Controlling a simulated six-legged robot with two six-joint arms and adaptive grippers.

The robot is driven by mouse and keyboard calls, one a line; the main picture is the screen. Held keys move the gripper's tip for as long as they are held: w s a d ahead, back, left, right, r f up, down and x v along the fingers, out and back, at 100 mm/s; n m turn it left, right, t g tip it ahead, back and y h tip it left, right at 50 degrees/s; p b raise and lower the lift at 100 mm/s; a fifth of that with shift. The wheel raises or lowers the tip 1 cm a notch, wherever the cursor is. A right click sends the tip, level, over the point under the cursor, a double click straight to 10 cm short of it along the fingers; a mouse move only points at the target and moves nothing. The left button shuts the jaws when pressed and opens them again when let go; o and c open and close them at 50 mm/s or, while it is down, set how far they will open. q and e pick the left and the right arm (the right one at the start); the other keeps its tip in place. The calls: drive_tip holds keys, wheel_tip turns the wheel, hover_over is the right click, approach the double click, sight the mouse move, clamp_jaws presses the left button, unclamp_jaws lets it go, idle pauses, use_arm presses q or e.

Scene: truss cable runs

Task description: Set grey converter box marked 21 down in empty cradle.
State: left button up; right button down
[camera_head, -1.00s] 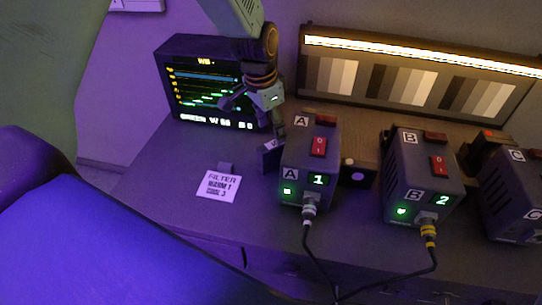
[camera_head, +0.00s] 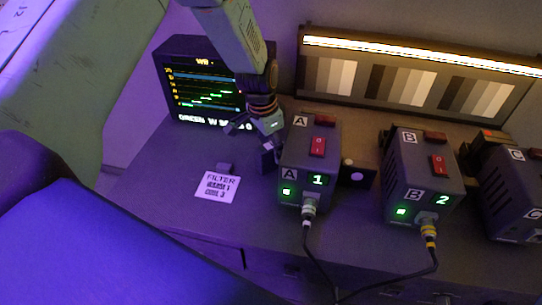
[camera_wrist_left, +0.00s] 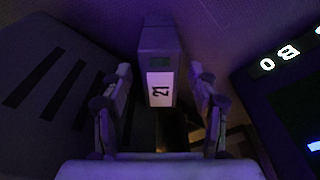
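The grey converter box marked 21 (camera_wrist_left: 160,55) shows in the left wrist view, its white label facing the camera. It lies beyond and between the fingers of my left gripper (camera_wrist_left: 160,85), which are spread with a gap on each side of it. In the head view my left gripper (camera_head: 252,134) hangs in front of the monitor, just above a small dark box (camera_head: 268,158) beside unit A. That small box looks like the converter box, but its number is unreadable there. I cannot make out the empty cradle. My right gripper is not in view.
Unit A (camera_head: 308,165) stands close to the right of the left gripper, with unit B (camera_head: 422,180) and unit C (camera_head: 515,190) further right. Cables hang from A and B. The monitor (camera_head: 195,85) stands behind. A filter card (camera_head: 217,186) lies on the open counter.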

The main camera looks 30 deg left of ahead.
use_arm(q)
clamp_jaws()
idle(0.4)
drive_tip(key=shift+r, duration=0.1)
wheel_tip(320, 180, up, 28)
drive_tip(key=p, duration=0.2)
drive_tip(key=shift+f, duration=0.2)
idle(0.7)
